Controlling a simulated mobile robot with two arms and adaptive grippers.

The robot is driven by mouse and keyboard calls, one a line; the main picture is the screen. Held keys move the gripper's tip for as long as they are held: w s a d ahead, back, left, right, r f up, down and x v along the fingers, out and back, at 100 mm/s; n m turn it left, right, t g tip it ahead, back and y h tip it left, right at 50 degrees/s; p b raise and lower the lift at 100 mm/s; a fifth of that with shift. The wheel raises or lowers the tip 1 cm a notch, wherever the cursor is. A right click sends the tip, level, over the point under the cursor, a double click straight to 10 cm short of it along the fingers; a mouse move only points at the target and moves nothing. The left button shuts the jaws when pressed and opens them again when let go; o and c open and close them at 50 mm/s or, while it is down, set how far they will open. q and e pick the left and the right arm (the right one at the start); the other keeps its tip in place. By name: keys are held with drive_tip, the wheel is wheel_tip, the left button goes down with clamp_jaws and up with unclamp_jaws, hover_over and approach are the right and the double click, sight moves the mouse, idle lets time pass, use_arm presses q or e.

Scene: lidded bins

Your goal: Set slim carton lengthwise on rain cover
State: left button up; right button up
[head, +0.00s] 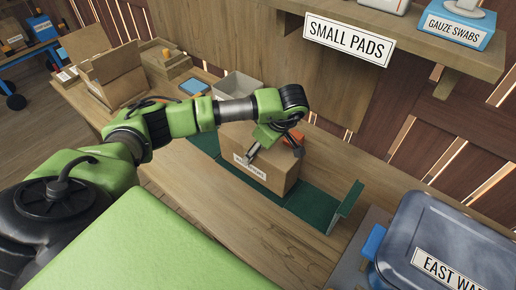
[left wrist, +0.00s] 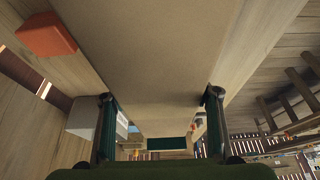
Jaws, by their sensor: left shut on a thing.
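A brown cardboard box (head: 278,177) stands on a dark green strip (head: 305,203) on the wooden bench; its white front label is too small to read surely. My left gripper (head: 275,143) reaches down over the box top, its fingers on either side. In the left wrist view my left gripper (left wrist: 160,110) is shut on the brown box (left wrist: 155,55), whose broad face runs between the fingers. I cannot tell which thing is the rain cover, or whether this box is the slim carton. My right gripper is out of view.
An upright green plate (head: 345,206) ends the strip at right. An orange block (head: 297,142) is behind the box. A grey bin (head: 237,86) and open cardboard boxes (head: 118,76) stand at back left. A blue-grey lidded bin (head: 440,240) is at right. A shelf (head: 400,25) overhangs the bench.

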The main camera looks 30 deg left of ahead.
use_arm(q)
drive_tip(key=shift+f+b, duration=0.3)
drive_tip(key=shift+f, duration=0.05)
drive_tip(key=o, duration=1.5)
drive_tip(key=shift+c, duration=0.2)
drive_tip(key=v, duration=1.2)
